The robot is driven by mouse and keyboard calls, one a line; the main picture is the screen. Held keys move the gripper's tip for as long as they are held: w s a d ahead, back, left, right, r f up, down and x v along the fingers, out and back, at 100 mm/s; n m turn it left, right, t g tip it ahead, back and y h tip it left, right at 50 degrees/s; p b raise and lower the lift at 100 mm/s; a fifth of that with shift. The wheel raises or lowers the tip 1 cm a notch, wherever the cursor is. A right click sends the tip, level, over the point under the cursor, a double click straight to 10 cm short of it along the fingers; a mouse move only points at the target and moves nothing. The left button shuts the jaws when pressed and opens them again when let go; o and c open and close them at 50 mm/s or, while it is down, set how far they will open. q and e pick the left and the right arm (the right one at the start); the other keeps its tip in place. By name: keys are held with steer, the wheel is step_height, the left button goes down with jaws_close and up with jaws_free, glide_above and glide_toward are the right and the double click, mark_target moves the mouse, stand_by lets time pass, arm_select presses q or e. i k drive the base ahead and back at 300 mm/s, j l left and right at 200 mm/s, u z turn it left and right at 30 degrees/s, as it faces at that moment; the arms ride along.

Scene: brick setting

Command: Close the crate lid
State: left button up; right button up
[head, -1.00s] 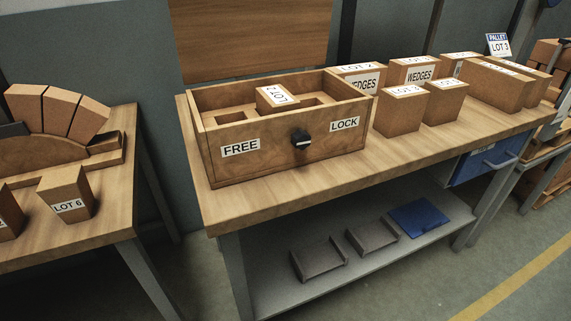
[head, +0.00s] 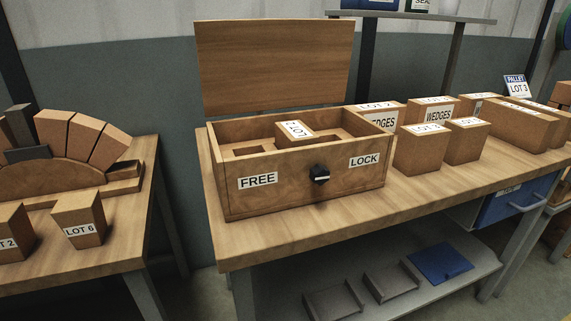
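The wooden crate (head: 300,188) stands on the workbench, with a FREE label at its front left and a LOCK label at its front right. A black knob (head: 319,174) sits between the labels. The crate lid (head: 275,66) stands open, upright behind the crate. Inside the crate, one brick marked LOT (head: 294,131) sits among recesses, and at least two recesses look empty. Neither of my grippers shows in the head view.
Several labelled bricks (head: 420,152) stand right of the crate on the workbench (head: 290,238). A separate table at left holds an arch of bricks (head: 65,136) and a LOT 6 brick (head: 80,217). Grey trays (head: 392,281) and a blue item (head: 440,262) lie on the lower shelf.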

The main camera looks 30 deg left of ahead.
mark_target(245, 65)
steer(key=k+j+z, duration=0.15)
steer(key=k+z, duration=0.15)
steer(key=k, duration=0.2)
steer(key=k+z, duration=0.3)
steer(key=k, duration=0.25)
